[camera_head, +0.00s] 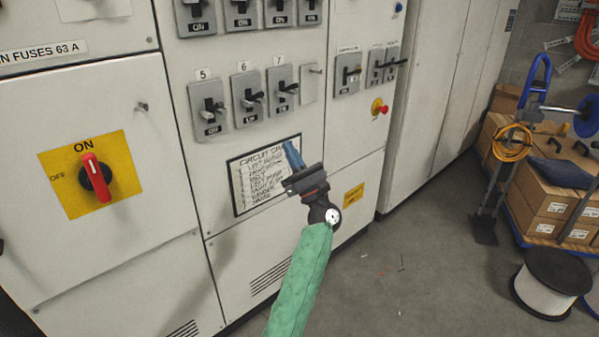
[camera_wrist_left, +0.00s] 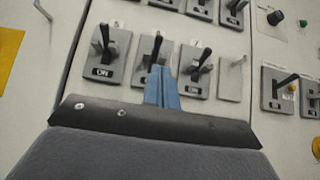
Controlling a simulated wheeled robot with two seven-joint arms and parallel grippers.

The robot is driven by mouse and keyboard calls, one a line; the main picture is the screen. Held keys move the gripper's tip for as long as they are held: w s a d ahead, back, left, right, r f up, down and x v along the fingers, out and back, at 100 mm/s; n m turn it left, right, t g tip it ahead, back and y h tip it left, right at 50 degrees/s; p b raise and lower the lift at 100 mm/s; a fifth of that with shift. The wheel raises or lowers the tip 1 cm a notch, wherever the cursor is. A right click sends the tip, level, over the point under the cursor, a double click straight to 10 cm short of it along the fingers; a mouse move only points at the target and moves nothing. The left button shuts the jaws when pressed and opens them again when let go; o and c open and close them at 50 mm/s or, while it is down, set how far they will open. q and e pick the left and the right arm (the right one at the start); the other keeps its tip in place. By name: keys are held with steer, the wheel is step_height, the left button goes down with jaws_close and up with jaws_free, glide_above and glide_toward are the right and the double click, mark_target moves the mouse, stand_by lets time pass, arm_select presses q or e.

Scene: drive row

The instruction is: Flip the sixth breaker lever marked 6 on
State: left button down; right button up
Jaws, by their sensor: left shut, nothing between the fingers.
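The breaker marked 6 (camera_head: 247,98) is a grey plate with a black lever (camera_head: 254,98), between the breakers marked 5 (camera_head: 208,108) and 7 (camera_head: 284,90). Its lever sticks out of the plate; I cannot tell for sure which way it is set. My left gripper (camera_head: 293,155) has blue fingers, shut and empty, and appears in front of the circuit card, below the breakers in the head view. In the left wrist view the fingertips (camera_wrist_left: 162,84) overlap the lower part of breaker 6 (camera_wrist_left: 148,50) and hide its lower label; contact is not visible. My right gripper is not in view.
A circuit card (camera_head: 250,180) is on the panel below the breakers. A red rotary switch on a yellow plate (camera_head: 118,187) is at the left. More levers (camera_head: 382,65) and a red button (camera_head: 379,108) are to the right. Boxes (camera_head: 545,180) and a cable reel (camera_head: 549,285) stand at the far right.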

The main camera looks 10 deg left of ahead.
arm_select(q)
steer(key=shift+s+d+f+b, duration=0.15)
steer(key=shift+s+d+b, duration=0.05)
steer(key=shift+s+d, duration=0.2)
steer(key=shift+s+d+f+b, duration=0.15)
steer(key=shift+s+d, duration=0.1)
steer(key=shift+d, duration=0.2)
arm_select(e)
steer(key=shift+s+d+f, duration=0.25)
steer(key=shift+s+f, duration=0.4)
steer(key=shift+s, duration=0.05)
